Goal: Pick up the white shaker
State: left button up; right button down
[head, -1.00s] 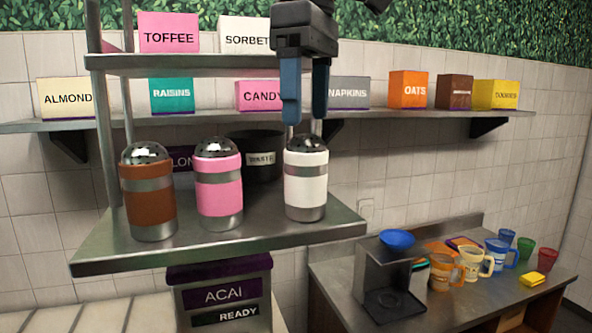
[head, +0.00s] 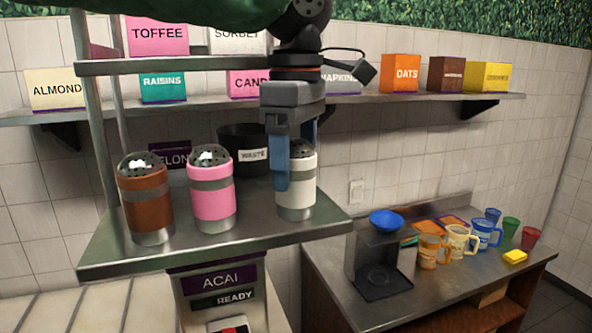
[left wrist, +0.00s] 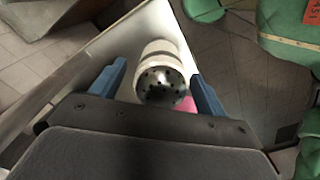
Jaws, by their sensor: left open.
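The white shaker (head: 298,186) stands upright at the right end of the metal shelf (head: 250,226), with a perforated silver top. My left gripper (head: 294,180) points down over it, with its blue fingers open. In the head view one finger is in front of the shaker's left side and the other shows behind its top. In the left wrist view the shaker (left wrist: 160,72) lies between the two open fingers (left wrist: 160,92), with its perforated top toward the camera. I see no clear contact. My right gripper is not in view.
A pink shaker (head: 212,192) and a brown shaker (head: 145,200) stand left of the white one. A black waste bin (head: 236,138) is behind. An upper shelf (head: 420,102) holds labelled boxes. Mugs and cups stand on the lower counter (head: 410,312) at right.

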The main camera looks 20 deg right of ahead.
pick_arm(q)
jog(key=shift+a, duration=0.1)
jog(key=c, duration=1.1)
